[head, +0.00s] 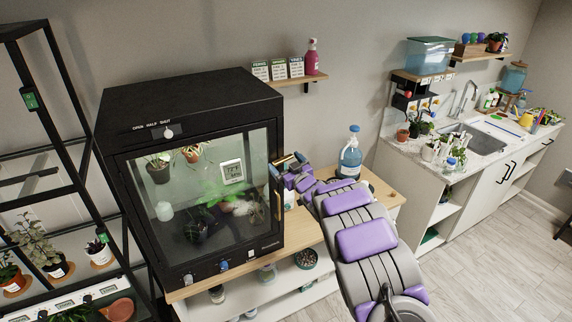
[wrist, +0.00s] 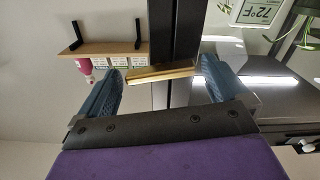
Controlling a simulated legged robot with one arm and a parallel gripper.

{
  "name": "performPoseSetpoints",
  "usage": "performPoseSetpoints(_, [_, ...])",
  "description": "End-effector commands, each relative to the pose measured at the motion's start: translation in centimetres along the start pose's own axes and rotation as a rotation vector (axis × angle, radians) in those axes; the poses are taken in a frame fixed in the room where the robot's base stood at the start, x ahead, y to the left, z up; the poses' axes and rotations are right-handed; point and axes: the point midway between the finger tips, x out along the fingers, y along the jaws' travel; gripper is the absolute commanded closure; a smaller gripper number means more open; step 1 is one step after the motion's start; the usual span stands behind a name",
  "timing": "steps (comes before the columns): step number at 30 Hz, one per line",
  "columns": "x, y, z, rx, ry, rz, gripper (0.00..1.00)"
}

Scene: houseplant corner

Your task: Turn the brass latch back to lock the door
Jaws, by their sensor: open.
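The black glass-fronted plant cabinet (head: 190,100) stands on a wooden-topped bench, and its glass door (head: 205,195) looks shut. In the wrist view, the brass latch (wrist: 160,73) lies crosswise, slightly tilted, over the black upright frame. My gripper (head: 282,168) is at the door's right edge. In the wrist view its blue fingers are spread on either side of the latch, with gaps showing; it is open and holds nothing. In the head view a narrow brass strip (head: 278,203) shows below my gripper; I cannot tell whether this is the latch or a handle.
A blue-capped bottle (head: 350,155) stands on the bench top (head: 384,187) close behind my arm. A wall shelf (head: 292,80) with seed packets and a pink bottle is above. A black rack (head: 60,110) stands left. Floor (head: 490,255) at right is clear.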

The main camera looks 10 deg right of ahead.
Motion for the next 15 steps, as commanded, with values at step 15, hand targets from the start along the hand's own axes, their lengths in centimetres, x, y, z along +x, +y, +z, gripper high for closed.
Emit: performPoseSetpoints(15, [0.01, 0.02, 0.01, 0.0, -0.001, 0.0, 0.26])
